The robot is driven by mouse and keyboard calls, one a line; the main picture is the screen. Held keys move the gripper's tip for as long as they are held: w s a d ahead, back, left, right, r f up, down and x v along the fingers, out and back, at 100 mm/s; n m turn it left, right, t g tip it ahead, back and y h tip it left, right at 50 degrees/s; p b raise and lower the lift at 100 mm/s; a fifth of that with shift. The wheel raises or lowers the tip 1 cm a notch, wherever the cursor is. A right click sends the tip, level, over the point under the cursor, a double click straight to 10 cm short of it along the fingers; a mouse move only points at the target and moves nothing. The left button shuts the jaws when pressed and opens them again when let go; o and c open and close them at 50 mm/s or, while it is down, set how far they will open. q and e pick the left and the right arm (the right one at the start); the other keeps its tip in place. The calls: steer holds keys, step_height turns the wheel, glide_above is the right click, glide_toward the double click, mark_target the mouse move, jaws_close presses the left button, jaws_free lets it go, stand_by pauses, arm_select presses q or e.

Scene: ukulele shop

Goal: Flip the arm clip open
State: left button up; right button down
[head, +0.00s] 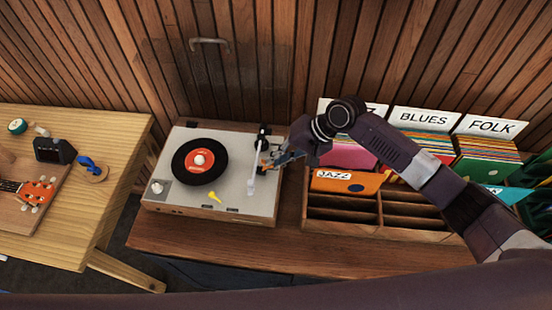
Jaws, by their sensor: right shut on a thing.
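The record player (220,205) stands on the wooden counter, with a black record with a red label (201,160) on its platter. Its tonearm (252,182) is at the right side of the deck, with the white front end toward me. My right gripper (266,161) reaches in from the right and is shut at the tonearm, on what looks like the arm clip. The fingers cover the clip, so its shape and whether it is open or closed cannot be made out. My left gripper is out of view.
A record crate (385,222) with JAZZ, BLUES and FOLK dividers stands on the right, under my right arm. A wooden bench (95,195) on the left holds a ukulele head (36,191) and small tools. A slatted wall is behind. The counter front is clear.

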steer(key=c, duration=2)
jaws_free()
steer(key=shift+c, duration=0.2)
steer(key=v, duration=1.2)
steer(key=shift+s, duration=0.1)
